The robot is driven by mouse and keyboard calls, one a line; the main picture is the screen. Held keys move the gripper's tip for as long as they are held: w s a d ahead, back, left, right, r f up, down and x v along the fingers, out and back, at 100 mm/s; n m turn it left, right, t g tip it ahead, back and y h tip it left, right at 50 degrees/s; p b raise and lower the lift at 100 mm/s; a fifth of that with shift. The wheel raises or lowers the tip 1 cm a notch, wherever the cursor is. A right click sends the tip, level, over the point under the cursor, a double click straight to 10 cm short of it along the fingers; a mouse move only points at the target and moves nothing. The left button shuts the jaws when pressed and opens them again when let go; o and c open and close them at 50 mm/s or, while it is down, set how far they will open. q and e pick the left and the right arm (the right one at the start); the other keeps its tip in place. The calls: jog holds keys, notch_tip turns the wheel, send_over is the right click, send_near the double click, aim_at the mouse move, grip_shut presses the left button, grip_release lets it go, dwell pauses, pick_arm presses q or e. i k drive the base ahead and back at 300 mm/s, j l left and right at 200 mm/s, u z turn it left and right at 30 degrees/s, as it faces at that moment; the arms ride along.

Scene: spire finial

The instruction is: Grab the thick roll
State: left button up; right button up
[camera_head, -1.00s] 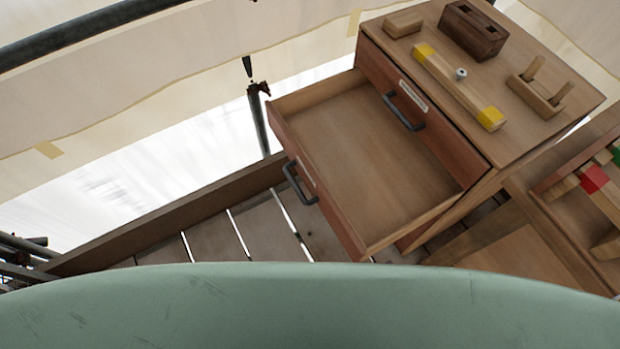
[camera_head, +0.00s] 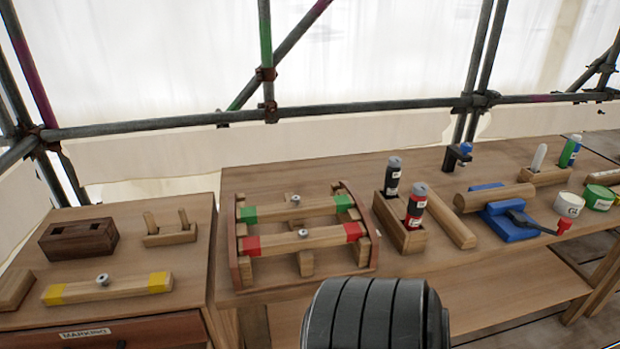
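I cannot tell for certain which thing is the thick roll. Two short round pieces sit side by side at the right of the workbench: a white one with a dark-marked label (camera_head: 570,204) and a green and white one (camera_head: 599,197). They look like rolls or tins. A thick wooden cylinder (camera_head: 495,197) lies to their left, beside a blue clamp-like tool (camera_head: 515,228). Neither of my grippers is in view.
The workbench (camera_head: 440,158) holds a wooden rack (camera_head: 236,250) with green- and red-ended bars and a wooden holder (camera_head: 392,228) with dark and red bottles. A drawer cabinet (camera_head: 206,240) with wooden blocks stands at left. Scaffold pipes (camera_head: 340,109) run behind.

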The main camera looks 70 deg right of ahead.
aim_at(475, 200)
jog(key=z, duration=3.45)
jog(key=i+l+z, duration=0.2)
jog(key=i, duration=0.2)
